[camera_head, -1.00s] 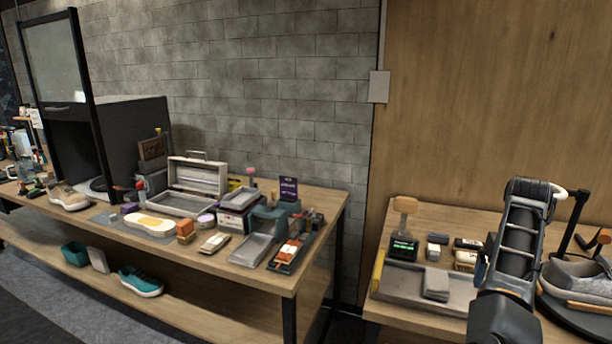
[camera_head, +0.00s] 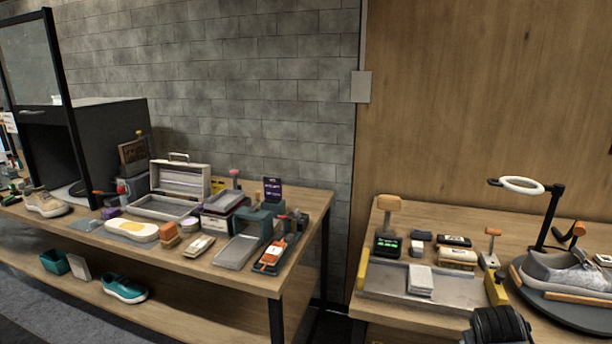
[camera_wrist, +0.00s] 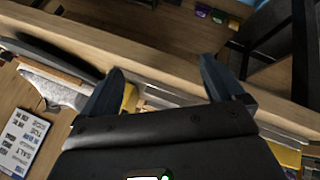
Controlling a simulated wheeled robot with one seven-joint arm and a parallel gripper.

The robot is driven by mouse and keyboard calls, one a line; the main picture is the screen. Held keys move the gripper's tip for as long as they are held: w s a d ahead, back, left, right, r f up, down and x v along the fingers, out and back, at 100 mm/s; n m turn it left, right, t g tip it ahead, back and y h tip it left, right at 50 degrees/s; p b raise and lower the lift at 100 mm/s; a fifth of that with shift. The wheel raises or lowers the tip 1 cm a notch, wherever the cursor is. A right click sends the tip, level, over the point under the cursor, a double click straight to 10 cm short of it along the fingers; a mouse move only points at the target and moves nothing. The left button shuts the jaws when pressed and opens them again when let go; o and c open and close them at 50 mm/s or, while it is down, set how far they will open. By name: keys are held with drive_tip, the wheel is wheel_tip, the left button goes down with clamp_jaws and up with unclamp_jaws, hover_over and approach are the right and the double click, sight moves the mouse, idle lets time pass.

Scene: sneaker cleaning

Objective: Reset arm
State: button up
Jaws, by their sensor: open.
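My gripper (camera_wrist: 162,65) shows in the wrist view with its two dark fingers spread apart and nothing between them. Beyond the fingers is the wooden front edge of a table (camera_wrist: 150,72). A dark part of my arm (camera_head: 497,325) shows at the bottom right of the head view, low in front of the right table (camera_head: 410,213). The gripper's fingers cannot be made out in the head view.
The right table holds a grey tray (camera_head: 385,284), a grey sneaker (camera_head: 570,270) on a round dark stand, and a ring lamp (camera_head: 522,185). The left table (camera_head: 235,280) is crowded with boxes, trays and tools. A teal shoe (camera_head: 125,289) lies on its lower shelf.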

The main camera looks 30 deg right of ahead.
drive_tip(key=s+a+n+t+y, duration=0.1)
drive_tip(key=s+a+n+t, duration=0.3)
drive_tip(key=a, duration=0.7)
drive_tip(key=s+a+n+t+y, duration=0.15)
drive_tip(key=s+a+t, duration=0.3)
drive_tip(key=a, duration=0.65)
drive_tip(key=s+a+r+t+y, duration=0.4)
drive_tip(key=s+a+r+y, duration=0.1)
drive_tip(key=s+a+r, duration=0.8)
drive_tip(key=a+r+b, duration=0.1)
drive_tip(key=a+r, duration=0.1)
drive_tip(key=a, duration=0.1)
drive_tip(key=shift+a, duration=0.15)
drive_tip(key=shift+f+b, duration=0.3)
drive_tip(key=shift+f, duration=0.05)
drive_tip(key=shift+w, duration=0.1)
